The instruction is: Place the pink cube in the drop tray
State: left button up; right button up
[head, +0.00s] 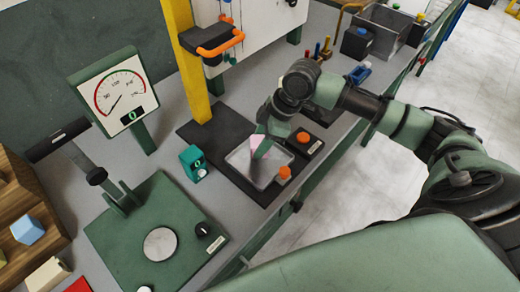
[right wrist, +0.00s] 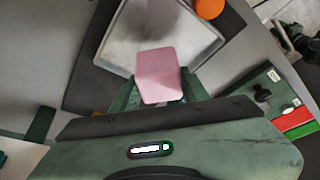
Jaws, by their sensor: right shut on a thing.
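The pink cube (right wrist: 158,75) is between the fingers of my right gripper (right wrist: 157,92), which is shut on it. In the head view the cube (head: 256,141) shows as a small pink patch beside the green fingers of the right gripper (head: 262,147). The drop tray (head: 275,181) is a shallow grey tray on a dark base. The gripper holds the cube over the tray's area; I cannot tell whether the cube touches the tray floor. In the right wrist view the tray (right wrist: 193,28) lies just beyond the cube. My left gripper is not in view.
An orange knob (head: 285,172) stands at the tray's right corner. An orange button box (head: 303,138) is just behind it. A yellow post (head: 188,60) with an orange handle (head: 221,42) rises behind. A teal box (head: 194,160) and a green press (head: 150,230) are to the left.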

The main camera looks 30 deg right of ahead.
jog(key=shift+f, duration=2.15)
jog(key=shift+f, duration=0.1)
jog(key=o, duration=1.3)
jog(key=b+v, duration=0.1)
jog(key=v, duration=1.1)
